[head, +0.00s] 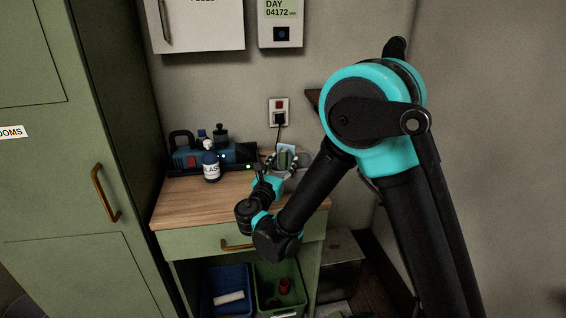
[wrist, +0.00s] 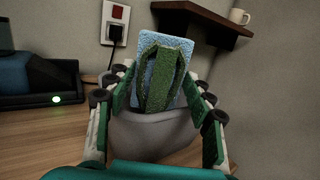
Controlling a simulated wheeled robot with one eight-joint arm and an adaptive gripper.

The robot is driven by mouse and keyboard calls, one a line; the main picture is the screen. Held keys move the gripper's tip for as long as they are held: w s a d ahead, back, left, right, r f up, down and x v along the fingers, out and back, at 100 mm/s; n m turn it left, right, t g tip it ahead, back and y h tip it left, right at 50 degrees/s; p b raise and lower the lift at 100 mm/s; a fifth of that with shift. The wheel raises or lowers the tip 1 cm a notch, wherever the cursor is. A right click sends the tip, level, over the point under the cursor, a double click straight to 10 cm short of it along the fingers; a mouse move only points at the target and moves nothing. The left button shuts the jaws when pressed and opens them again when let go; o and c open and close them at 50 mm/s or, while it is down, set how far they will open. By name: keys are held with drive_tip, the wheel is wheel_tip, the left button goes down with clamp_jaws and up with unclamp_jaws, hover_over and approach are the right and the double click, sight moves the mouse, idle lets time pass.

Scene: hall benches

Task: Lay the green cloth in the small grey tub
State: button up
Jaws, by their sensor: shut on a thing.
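The green cloth (wrist: 163,75) is folded into an upright arch between the fingers of my gripper (wrist: 165,80) in the wrist view. My gripper is shut on it. A light blue, rough-textured piece (wrist: 147,42) stands right behind the cloth. The small grey tub (wrist: 150,135) is just below, its rim partly hidden by the fingers and cloth. I cannot tell whether the cloth's lower end is inside the rim. In the head view my gripper (head: 284,165) is at the back right of the wooden bench top, with the cloth (head: 285,157) showing small.
A socket with a plugged cable (head: 279,112) is on the wall behind. A shelf (wrist: 205,20) with a mug (wrist: 239,16) juts out above right. Blue and green bins are below.

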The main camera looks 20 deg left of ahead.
drive_tip(key=shift+f, duration=0.25)
drive_tip(key=shift+f, duration=0.3)
drive_tip(key=o, duration=1)
drive_tip(key=shift+r, duration=0.6)
drive_tip(key=s, duration=0.4)
drive_tip(key=s+f, duration=0.1)
drive_tip(key=s, duration=0.7)
drive_tip(key=shift+f, duration=0.2)
